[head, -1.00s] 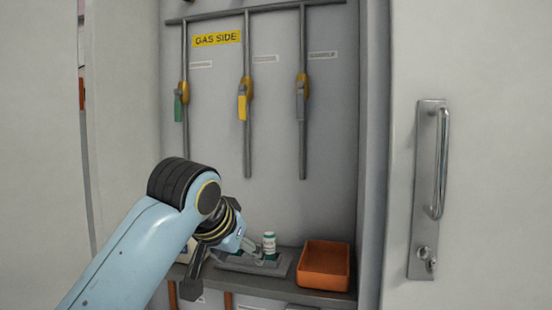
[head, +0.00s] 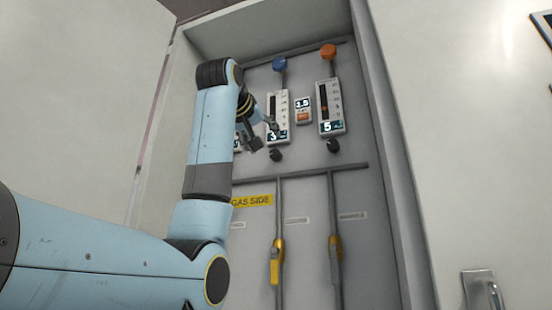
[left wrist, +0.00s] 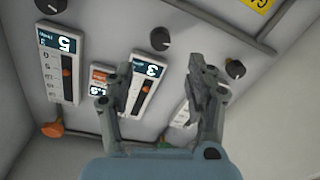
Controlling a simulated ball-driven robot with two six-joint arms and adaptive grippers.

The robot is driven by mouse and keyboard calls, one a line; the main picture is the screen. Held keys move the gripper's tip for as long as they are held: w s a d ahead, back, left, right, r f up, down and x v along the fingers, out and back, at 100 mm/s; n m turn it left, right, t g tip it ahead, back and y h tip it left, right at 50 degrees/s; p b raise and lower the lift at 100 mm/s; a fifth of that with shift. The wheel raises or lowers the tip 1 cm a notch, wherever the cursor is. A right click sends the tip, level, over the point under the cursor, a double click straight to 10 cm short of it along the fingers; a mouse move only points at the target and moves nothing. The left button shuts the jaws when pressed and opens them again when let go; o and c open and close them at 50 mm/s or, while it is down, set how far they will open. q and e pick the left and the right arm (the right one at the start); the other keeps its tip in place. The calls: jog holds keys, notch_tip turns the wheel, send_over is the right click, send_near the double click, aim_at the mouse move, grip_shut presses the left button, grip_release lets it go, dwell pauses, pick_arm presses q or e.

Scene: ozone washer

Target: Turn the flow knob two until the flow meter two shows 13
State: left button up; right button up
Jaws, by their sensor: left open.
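Three flow meters hang on the panel, each with a black knob below it. The middle meter (head: 278,113), with a blue cap, reads 3; its knob (head: 275,155) also shows in the left wrist view (left wrist: 159,39). The right meter (head: 330,106), with an orange cap, reads 5; its knob is below it (head: 333,145). The left meter is mostly hidden behind my arm. My left gripper (head: 262,136) is open in front of the panel, just left of the middle meter's lower end. In the left wrist view, the spread fingers (left wrist: 160,82) show nothing held between them.
A small box reading about 1.5 (head: 304,110) sits between the middle and right meters. Below run a horizontal pipe (head: 310,172) and valves with yellow (head: 276,266) and grey handles. The cabinet's side wall (head: 385,150) bounds the right.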

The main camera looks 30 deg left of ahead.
aim_at(274, 153)
pick_arm(q)
jog(key=p+x, duration=0.1)
jog(key=x, duration=0.9)
jog(key=shift+w+a+f+p, duration=0.1)
jog(key=shift+w+p, duration=0.25)
jog(key=shift+p, duration=0.05)
jog(key=shift+c, duration=0.3)
grip_shut()
